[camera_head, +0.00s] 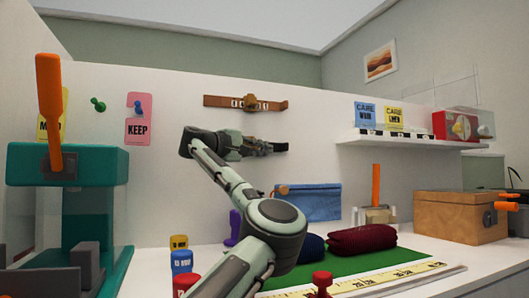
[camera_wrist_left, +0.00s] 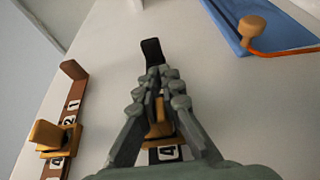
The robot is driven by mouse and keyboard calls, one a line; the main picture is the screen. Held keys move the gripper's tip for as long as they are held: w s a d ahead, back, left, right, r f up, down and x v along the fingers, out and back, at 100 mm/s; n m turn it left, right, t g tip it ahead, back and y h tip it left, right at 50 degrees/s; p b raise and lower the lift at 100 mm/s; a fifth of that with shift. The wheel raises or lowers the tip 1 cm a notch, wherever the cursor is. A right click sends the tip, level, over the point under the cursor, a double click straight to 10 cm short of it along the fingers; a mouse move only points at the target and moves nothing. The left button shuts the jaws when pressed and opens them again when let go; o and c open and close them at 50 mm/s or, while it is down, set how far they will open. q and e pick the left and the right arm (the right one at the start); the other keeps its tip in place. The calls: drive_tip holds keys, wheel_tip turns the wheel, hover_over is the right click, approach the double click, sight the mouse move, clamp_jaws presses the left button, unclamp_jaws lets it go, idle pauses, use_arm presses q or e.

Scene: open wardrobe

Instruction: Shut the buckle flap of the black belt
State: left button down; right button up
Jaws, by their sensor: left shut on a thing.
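The black belt (camera_wrist_left: 152,50) is mounted on the white wall, with number labels on it. In the wrist view its black end shows beyond my fingers and a label with a 4 shows below them. In the head view only its right end (camera_head: 281,147) shows, as my arm covers the rest. My left gripper (camera_wrist_left: 161,78) is closed in around the orange-brown buckle flap (camera_wrist_left: 158,125) of this belt. My fingers hide part of the flap, so I cannot tell its exact angle. In the head view my left gripper (camera_head: 262,149) is against the wall, below the brown belt.
A brown belt (camera_head: 272,104) with a similar buckle hangs just above; it also shows at the left in the wrist view (camera_wrist_left: 73,105). A blue pouch (camera_head: 315,203) is below right. A teal press (camera_head: 95,165) stands left. A shelf (camera_head: 410,143) and a wooden box (camera_head: 450,217) are right.

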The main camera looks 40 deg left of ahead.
sight(254, 148)
idle(0.3)
use_arm(q)
drive_tip(key=c, duration=1.6)
unclamp_jaws()
drive_tip(key=shift+c, duration=0.2)
drive_tip(key=s, duration=0.7)
drive_tip(key=shift+s+a, duration=0.3)
drive_tip(key=shift+a, duration=0.05)
drive_tip(key=shift+f, duration=0.1)
